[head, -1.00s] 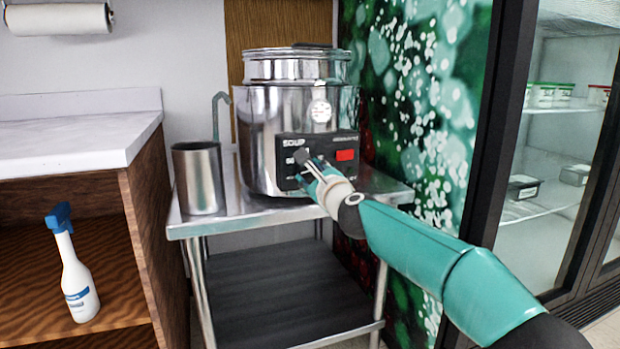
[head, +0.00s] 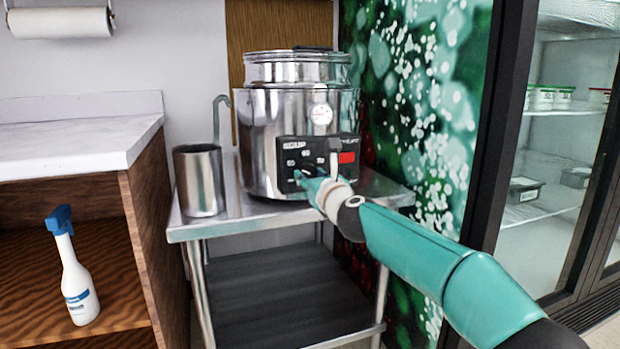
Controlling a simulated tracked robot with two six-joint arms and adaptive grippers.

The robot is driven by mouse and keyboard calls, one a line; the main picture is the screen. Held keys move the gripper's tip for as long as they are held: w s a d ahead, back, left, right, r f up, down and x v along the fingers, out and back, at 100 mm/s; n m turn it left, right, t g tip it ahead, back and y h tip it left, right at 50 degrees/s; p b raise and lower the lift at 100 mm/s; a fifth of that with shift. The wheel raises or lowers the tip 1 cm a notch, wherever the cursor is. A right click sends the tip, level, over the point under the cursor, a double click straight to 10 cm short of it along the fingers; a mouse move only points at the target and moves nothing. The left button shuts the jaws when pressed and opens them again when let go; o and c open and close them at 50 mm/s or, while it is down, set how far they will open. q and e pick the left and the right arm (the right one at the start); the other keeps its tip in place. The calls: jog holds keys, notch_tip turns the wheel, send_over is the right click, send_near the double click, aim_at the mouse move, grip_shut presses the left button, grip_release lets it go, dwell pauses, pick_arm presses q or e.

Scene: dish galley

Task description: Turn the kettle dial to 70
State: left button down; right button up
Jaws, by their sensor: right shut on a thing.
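The soup kettle (head: 262,128) is a shiny steel pot with a lid, standing on a steel table. Its black control panel (head: 285,157) faces me, with white numbers, a red switch (head: 346,157) and a round gauge above. The dial (head: 301,172) is low on the panel and mostly hidden by my right gripper. My right gripper (head: 304,180) reaches in from the right and is shut on the dial. The dial's pointer setting cannot be made out. My left gripper is not in view.
A steel cylinder (head: 199,180) with a ladle handle stands left of the kettle on the steel table (head: 240,227). A wooden cabinet with a pale counter (head: 75,140) is at left, holding a spray bottle (head: 76,275). A glass-door fridge (head: 560,200) is at right.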

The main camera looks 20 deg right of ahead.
jog(key=shift+w+f, duration=0.1)
jog(key=shift+f, duration=0.35)
jog(key=o, duration=1)
jog(key=shift+o, duration=0.6)
jog(key=shift+r, duration=0.2)
jog(key=shift+r, duration=0.1)
jog(key=s, duration=1.2)
jog(key=shift+d, duration=0.2)
jog(key=shift+d, duration=0.1)
